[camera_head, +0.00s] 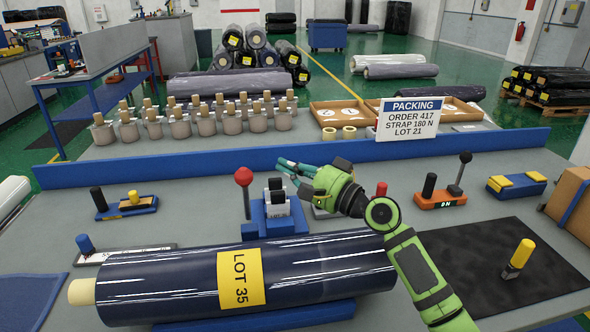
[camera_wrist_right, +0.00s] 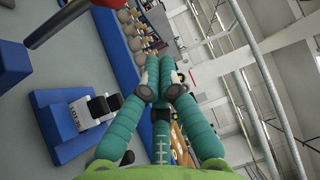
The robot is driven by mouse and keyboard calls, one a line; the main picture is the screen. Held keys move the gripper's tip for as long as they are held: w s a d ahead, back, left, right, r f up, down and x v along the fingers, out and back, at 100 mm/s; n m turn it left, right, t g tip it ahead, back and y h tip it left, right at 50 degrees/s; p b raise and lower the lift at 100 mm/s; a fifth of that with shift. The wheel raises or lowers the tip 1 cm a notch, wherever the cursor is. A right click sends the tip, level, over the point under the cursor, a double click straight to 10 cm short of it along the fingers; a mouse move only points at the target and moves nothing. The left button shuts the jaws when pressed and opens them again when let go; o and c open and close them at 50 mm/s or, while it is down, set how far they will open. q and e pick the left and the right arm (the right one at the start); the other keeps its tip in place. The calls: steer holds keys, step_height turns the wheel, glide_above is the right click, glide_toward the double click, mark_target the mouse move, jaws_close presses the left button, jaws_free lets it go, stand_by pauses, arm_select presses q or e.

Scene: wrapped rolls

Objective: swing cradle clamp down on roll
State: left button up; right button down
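A dark blue wrapped roll (camera_head: 190,280) with a yellow LOT 35 label lies on a blue cradle (camera_head: 290,317) at the front of the bench. A red ball on an upright metal rod (camera_head: 244,178) stands just behind the roll. It appears to be the raised clamp handle, but I cannot see its pivot. My right gripper (camera_head: 290,176) has teal fingers and hovers behind the roll, right of the red ball and apart from it. My left gripper is out of view.
A blue stand with a white label block (camera_head: 277,207) is beside the rod. An orange box (camera_head: 440,199) with a black-knobbed lever and a black mat (camera_head: 500,265) with a yellow-handled tool are at right. A blue ledge (camera_head: 230,162) crosses behind.

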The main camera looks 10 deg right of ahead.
mark_target(246, 196)
arm_select(q)
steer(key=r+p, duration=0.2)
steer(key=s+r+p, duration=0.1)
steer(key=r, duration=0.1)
steer(key=shift+p, duration=0.35)
arm_select(e)
steer(key=a, duration=0.5)
steer(key=shift+w+a, duration=0.25)
steer(key=shift+a, duration=0.15)
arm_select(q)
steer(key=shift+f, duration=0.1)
